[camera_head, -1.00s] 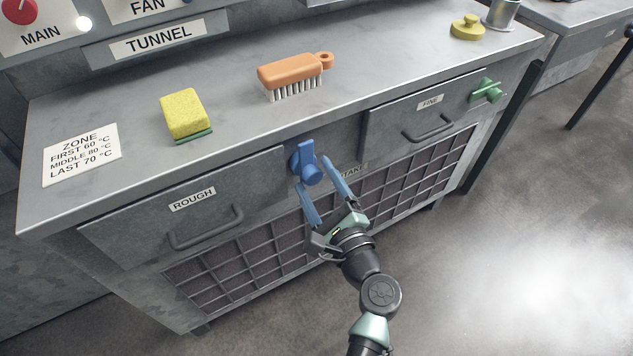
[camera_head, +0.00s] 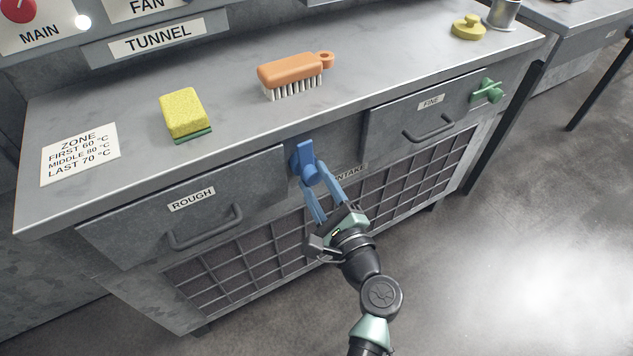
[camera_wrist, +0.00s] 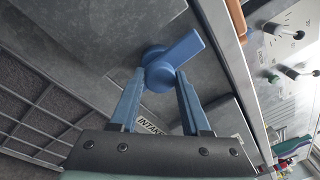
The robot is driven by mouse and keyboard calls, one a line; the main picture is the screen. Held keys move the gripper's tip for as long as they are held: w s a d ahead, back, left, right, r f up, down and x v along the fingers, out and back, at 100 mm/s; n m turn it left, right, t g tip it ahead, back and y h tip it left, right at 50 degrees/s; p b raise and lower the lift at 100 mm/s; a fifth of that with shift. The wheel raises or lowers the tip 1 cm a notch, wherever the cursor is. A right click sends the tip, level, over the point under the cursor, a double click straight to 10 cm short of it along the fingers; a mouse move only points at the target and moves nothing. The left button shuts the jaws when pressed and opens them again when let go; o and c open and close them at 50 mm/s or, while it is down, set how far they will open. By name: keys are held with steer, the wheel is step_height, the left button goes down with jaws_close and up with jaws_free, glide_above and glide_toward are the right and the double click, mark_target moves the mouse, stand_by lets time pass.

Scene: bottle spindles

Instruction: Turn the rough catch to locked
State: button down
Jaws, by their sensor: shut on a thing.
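The rough catch is a blue turn knob (camera_head: 309,165) on the front panel, at the right end of the drawer labelled ROUGH (camera_head: 190,205). Its flat lever part points up toward the counter edge in the head view. My gripper (camera_head: 325,183) reaches up to it from below, with its blue fingers closed in on the knob's lower round part. In the wrist view the knob (camera_wrist: 161,74) sits between the tips of my gripper (camera_wrist: 158,82), its lever pointing to the upper right. The fingers partly cover the knob's lower side.
A green catch (camera_head: 486,91) sits right of the FINE drawer (camera_head: 428,118). The counter holds a yellow sponge (camera_head: 184,111), an orange brush (camera_head: 291,73) and a yellow knobbed piece (camera_head: 467,27). Drawer handles (camera_head: 207,232) stick out beside my arm. Open floor lies to the right.

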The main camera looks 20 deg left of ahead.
steer(key=n+b, duration=0.3)
steer(key=b, duration=0.1)
steer(key=shift+f+n, duration=0.3)
steer(key=shift+n, duration=0.1)
steer(key=n+b, duration=0.4)
steer(key=b, duration=0.1)
steer(key=shift+d+f+n+y, duration=0.1)
steer(key=shift+n+y, duration=0.3)
steer(key=n+y+b, duration=0.1)
steer(key=n+b, duration=0.5)
steer(key=b, duration=0.1)
steer(key=shift+w+n, duration=0.1)
steer(key=shift+n, duration=0.3)
steer(key=shift+r+n+g+b, duration=0.2)
steer(key=shift+n+g+b, duration=0.2)
steer(key=shift+n+b, duration=1.2)
steer(key=shift+r, duration=0.1)
steer(key=shift+c, duration=1.9)
jaws_free()
